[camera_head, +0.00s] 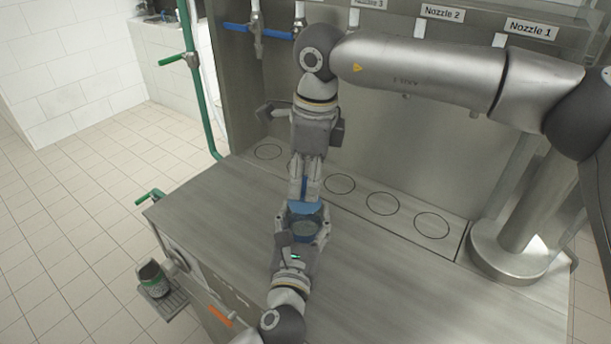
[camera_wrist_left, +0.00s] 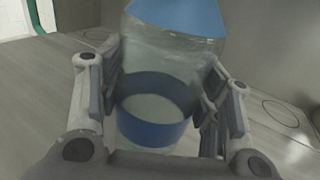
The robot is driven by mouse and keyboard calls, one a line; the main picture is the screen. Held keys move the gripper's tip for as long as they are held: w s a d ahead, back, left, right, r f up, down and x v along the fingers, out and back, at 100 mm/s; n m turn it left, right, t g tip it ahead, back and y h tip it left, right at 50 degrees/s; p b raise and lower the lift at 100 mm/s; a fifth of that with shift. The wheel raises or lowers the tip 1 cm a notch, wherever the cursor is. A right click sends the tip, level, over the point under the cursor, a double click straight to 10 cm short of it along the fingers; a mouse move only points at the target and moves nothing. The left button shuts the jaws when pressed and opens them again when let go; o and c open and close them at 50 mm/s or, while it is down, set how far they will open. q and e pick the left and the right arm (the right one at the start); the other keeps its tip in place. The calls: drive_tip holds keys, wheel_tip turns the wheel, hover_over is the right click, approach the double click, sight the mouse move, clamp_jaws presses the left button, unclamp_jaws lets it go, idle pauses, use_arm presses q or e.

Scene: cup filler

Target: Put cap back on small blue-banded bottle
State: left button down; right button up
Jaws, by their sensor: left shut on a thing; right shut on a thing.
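The small bottle is clear with a blue band (camera_head: 303,236). It stands between the fingers of my left gripper (camera_head: 304,222), which is shut on it. In the left wrist view the bottle's clear wall (camera_wrist_left: 165,62) and the blue band (camera_wrist_left: 155,122) show between the fingers. My right gripper (camera_head: 304,193) reaches down from above and is shut on the blue cap (camera_head: 306,207). The cap also shows at the bottle's top end in the left wrist view (camera_wrist_left: 182,16). Whether it is seated or just above the rim, I cannot tell.
The grey counter (camera_head: 420,290) is clear to the right. Marked circles (camera_head: 382,204) lie along its back under labelled nozzles (camera_head: 441,13). A green-banded container (camera_head: 152,278) stands on a small tray (camera_head: 168,303) off the left edge. A green pipe (camera_head: 200,90) rises at the back left.

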drive_tip(key=m, duration=0.7)
drive_tip(key=shift+a+m+t, duration=0.1)
drive_tip(key=shift+m+t, duration=0.2)
drive_tip(key=m+h, duration=0.1)
drive_tip(key=m, duration=0.3)
drive_tip(key=shift+m, duration=0.4)
drive_tip(key=m, duration=0.9)
drive_tip(key=shift+a+m+h, duration=0.1)
drive_tip(key=shift+m+h, duration=0.3)
drive_tip(key=m, duration=0.3)
drive_tip(key=m+g, duration=0.1)
drive_tip(key=m, duration=0.4)
drive_tip(key=shift+w, duration=0.1)
drive_tip(key=o, duration=0.7)
drive_tip(key=shift+f, duration=0.1)
drive_tip(key=r, duration=0.4)
drive_tip(key=a+r, duration=0.1)
drive_tip(key=r, duration=0.7)
drive_tip(key=shift+a, duration=0.15)
